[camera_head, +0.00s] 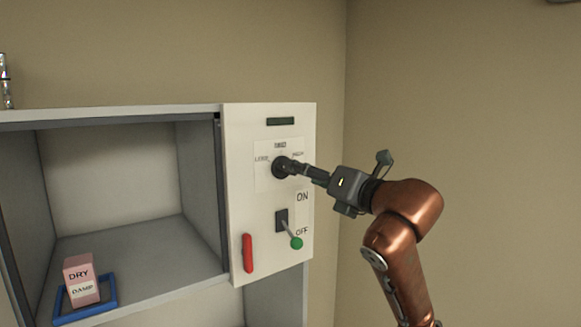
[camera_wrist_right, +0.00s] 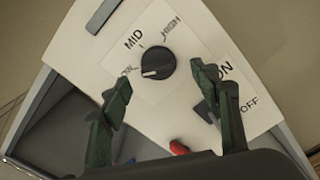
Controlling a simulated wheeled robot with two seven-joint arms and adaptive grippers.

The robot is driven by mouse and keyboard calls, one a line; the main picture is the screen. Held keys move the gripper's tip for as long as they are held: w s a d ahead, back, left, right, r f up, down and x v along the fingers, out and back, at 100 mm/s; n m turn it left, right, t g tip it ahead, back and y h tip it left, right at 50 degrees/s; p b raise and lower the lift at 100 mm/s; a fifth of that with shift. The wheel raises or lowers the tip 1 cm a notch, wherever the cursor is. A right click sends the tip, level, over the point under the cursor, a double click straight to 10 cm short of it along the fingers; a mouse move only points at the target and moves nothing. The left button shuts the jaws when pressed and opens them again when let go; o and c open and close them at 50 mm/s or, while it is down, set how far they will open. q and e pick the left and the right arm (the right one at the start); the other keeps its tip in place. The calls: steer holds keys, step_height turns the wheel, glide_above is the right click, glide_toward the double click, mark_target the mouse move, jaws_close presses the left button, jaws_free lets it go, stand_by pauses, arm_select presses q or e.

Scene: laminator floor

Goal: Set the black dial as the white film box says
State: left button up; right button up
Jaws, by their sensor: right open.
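The black dial (camera_head: 282,167) is on the white panel (camera_head: 240,130), with labels LOW, MID and HIGH around it. In the right wrist view the dial (camera_wrist_right: 156,63) shows a white mark pointing toward LOW. My right gripper (camera_head: 301,170) is at the dial's right side in the head view. In the wrist view its open fingers (camera_wrist_right: 160,78) are spread to either side of the dial, with nothing between them gripped. I see no clearly white film box. A pale pink box (camera_head: 79,268) reads DRY, with a white label reading DAMP. My left gripper is out of view.
The pink box stands in a blue tray (camera_head: 70,317) on the shelf at lower left. Below the dial are a green-knobbed lever (camera_head: 296,243), pointing down near OFF, and a red handle (camera_head: 248,253). A dark slot (camera_head: 281,121) is above. The wall right is bare.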

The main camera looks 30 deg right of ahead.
mark_target(278, 171)
steer(key=w, duration=0.2)
steer(key=w+p, duration=0.1)
steer(key=w+a, duration=0.1)
steer(key=w, duration=0.1)
steer(key=shift+w, duration=0.4)
steer(key=shift+c, duration=1.3)
steer(key=c, duration=0.9)
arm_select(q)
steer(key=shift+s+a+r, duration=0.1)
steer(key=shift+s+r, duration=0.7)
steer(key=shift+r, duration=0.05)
